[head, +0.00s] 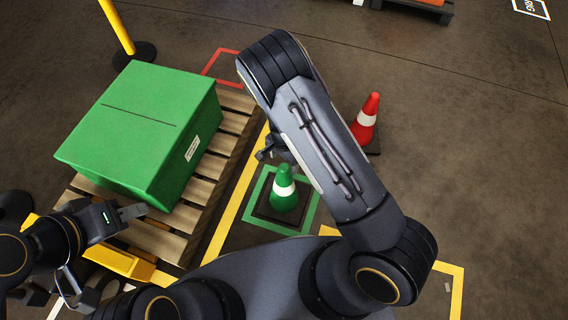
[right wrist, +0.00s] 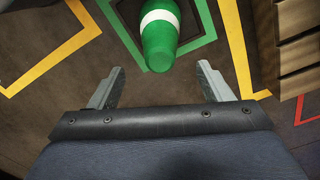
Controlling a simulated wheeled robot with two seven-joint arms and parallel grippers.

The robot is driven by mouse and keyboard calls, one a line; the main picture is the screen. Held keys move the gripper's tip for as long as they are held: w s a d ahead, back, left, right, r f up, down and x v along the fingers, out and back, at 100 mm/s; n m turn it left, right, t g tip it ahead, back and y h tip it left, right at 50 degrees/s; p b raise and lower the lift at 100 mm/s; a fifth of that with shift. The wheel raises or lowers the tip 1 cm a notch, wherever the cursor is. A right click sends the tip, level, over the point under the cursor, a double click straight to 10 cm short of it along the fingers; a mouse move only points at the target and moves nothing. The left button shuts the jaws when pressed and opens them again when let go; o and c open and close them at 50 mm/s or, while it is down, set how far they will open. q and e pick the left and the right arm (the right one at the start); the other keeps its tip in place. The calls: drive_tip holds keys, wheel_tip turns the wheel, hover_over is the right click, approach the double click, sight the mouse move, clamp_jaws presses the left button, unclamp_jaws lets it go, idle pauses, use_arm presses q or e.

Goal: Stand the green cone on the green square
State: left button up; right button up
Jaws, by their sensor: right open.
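The green cone (head: 284,194), with a white band and dark base, stands upright inside the green square outline (head: 252,194) on the floor. In the right wrist view the cone (right wrist: 158,45) is at the top middle, and part of the green square (right wrist: 112,18) shows. My right gripper (right wrist: 160,72) is open, with the cone's tip ahead of the gap between its fingers and no visible grip on it. In the head view the right gripper is mostly hidden behind my forearm. My left gripper (head: 131,212) is by the green box's near side; its jaw opening is unclear.
A green box (head: 140,125) sits on a wooden pallet (head: 230,125) left of the cone. A red cone (head: 366,120) stands beyond my right forearm. A red square outline (head: 228,51) lies behind the pallet. A yellow post (head: 117,27) is at the top left. Floor at right is clear.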

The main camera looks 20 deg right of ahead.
drive_tip(key=shift+r+p, duration=0.5)
drive_tip(key=shift+r, duration=1.85)
drive_tip(key=s+d+r+n+t+y, duration=0.1)
drive_tip(key=s+r+n+y, duration=0.2)
drive_tip(key=r, duration=0.9)
drive_tip(key=s+d+r+n+t+y, duration=0.1)
drive_tip(key=s+d+r+y, duration=0.3)
drive_tip(key=r, duration=0.8)
drive_tip(key=s+d+r+n+t+h, duration=0.1)
drive_tip(key=s+r+n, duration=0.2)
drive_tip(key=s, duration=0.4)
drive_tip(key=s+d+r+n+t+h, duration=0.1)
drive_tip(key=s+r, duration=0.3)
drive_tip(key=s, duration=0.4)
drive_tip(key=shift+d+n+t+h, duration=0.25)
drive_tip(key=shift+n+t+h, duration=0.35)
drive_tip(key=shift+n+t, duration=0.25)
